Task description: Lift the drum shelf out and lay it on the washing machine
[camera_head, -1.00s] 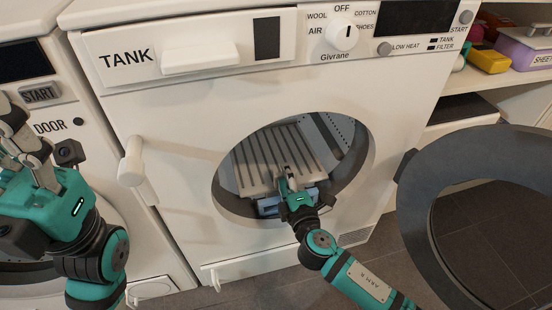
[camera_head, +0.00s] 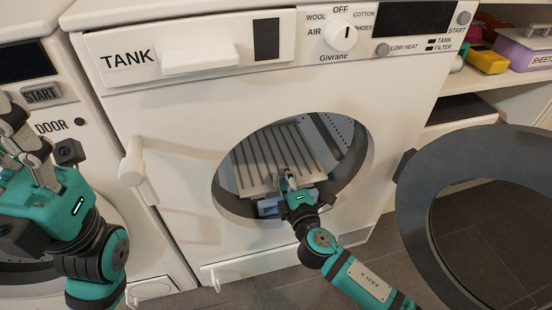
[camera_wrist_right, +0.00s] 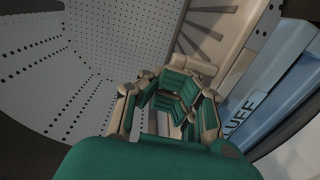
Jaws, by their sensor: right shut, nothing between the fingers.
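The drum shelf (camera_head: 262,158), a pale ribbed board, sits tilted inside the open round drum of the machine marked TANK (camera_head: 180,130). My right gripper (camera_head: 290,180) is at the shelf's front edge, in the drum opening, shut with nothing held. In the right wrist view my right gripper's fingers (camera_wrist_right: 175,100) lie below and left of the shelf's slats (camera_wrist_right: 208,32); contact is unclear. My left gripper (camera_head: 25,140) is raised at the far left, away from the shelf; its jaw gap is unclear. The washing machine (camera_head: 35,70) appears to be the left machine, partly hidden by my left arm.
The round dark-rimmed door (camera_head: 420,215) stands open at right. A white handle (camera_head: 133,162) sticks out at left. Shelves with boxes (camera_head: 520,48) are at upper right.

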